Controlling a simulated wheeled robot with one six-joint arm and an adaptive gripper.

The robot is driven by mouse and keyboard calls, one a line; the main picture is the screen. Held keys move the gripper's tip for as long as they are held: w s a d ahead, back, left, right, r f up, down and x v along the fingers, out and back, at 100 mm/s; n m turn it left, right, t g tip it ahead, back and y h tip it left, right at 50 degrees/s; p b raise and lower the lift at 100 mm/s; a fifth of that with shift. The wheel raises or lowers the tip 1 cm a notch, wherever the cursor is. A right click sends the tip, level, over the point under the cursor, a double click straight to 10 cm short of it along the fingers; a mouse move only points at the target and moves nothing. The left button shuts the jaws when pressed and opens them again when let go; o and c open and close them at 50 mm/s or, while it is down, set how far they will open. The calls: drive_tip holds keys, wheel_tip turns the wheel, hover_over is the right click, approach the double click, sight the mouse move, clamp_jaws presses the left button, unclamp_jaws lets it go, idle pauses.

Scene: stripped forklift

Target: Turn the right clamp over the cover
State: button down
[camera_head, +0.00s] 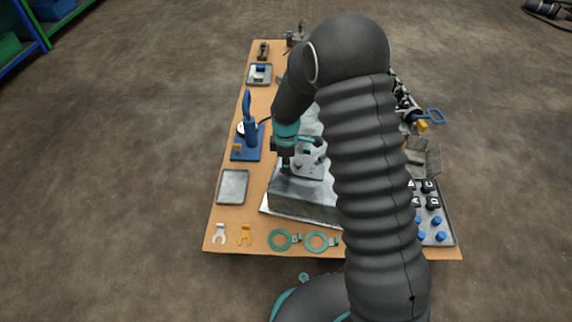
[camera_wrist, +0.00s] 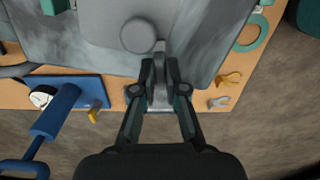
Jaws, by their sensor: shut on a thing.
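My gripper (camera_wrist: 160,66) points down at the grey metal block (camera_head: 305,203), at its left side in the head view. In the wrist view its fingers are shut on a narrow grey metal bar (camera_wrist: 160,95), which looks like a clamp. The bar's tip reaches the edge of a smooth grey cover (camera_wrist: 105,28) with a round boss (camera_wrist: 137,36). Whether the tip lies over the cover or only beside it, I cannot tell. In the head view, my arm hides much of the block and its right side. I see no second clamp clearly.
A blue hand press (camera_head: 247,135) stands left of the block; it also shows in the wrist view (camera_wrist: 55,112). An empty grey tray (camera_head: 233,186), a silver fork (camera_head: 219,233), a yellow fork (camera_head: 245,235) and teal rings (camera_head: 280,240) lie near the front. Bare floor surrounds the table.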

drive_tip(key=shift+n, duration=1.7)
drive_tip(key=c, duration=1.5)
unclamp_jaws()
wheel_tip(320, 180, up, 12)
